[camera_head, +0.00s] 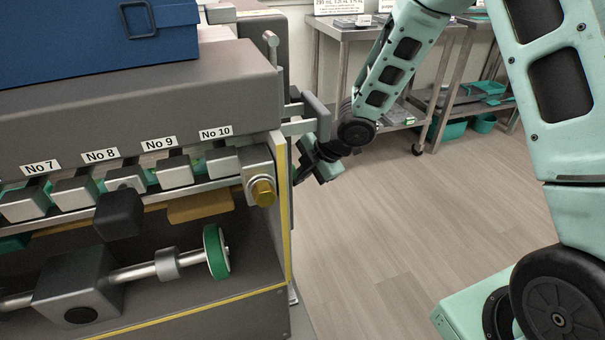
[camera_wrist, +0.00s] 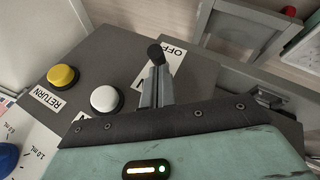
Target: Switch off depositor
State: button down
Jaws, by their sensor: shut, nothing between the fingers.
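The depositor (camera_head: 120,95) is the large grey machine on the left of the head view, with numbered nozzles along its front. My gripper (camera_wrist: 156,70) is at its right end. In the head view my wrist shows there, but the fingertips are hidden behind the machine's edge. In the wrist view the grey control panel (camera_wrist: 130,62) lies ahead, tilted in the picture. A black rounded knob (camera_wrist: 156,52) shows right at my fingertips, beside a white label (camera_wrist: 178,62) reading OFF, partly covered by the fingers. The fingers are together and empty. I cannot tell whether they touch the knob.
A yellow button (camera_wrist: 62,76) by a RETURN label and a white button (camera_wrist: 104,98) sit left of my fingers. A blue box (camera_head: 90,40) tops the machine. Steel tables (camera_head: 350,30) stand behind. The wooden floor (camera_head: 400,230) right of the machine is clear.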

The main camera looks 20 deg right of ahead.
jog(key=shift+d+f+y+p, duration=0.25)
jog(key=shift+d+y+p, duration=0.1)
jog(key=shift+y+p, duration=0.3)
jog(key=f+y, duration=0.1)
jog(key=d+f+m+y+p, duration=0.1)
jog(key=y, duration=0.3)
jog(key=shift+d+f+m+t+y+p, duration=0.25)
jog(key=shift+d+f+m+t+p, duration=0.05)
jog(key=shift+d+f+m+t, duration=0.1)
jog(key=shift+r, duration=0.1)
jog(key=shift+r+p, duration=0.65)
jog(key=shift+r, duration=0.05)
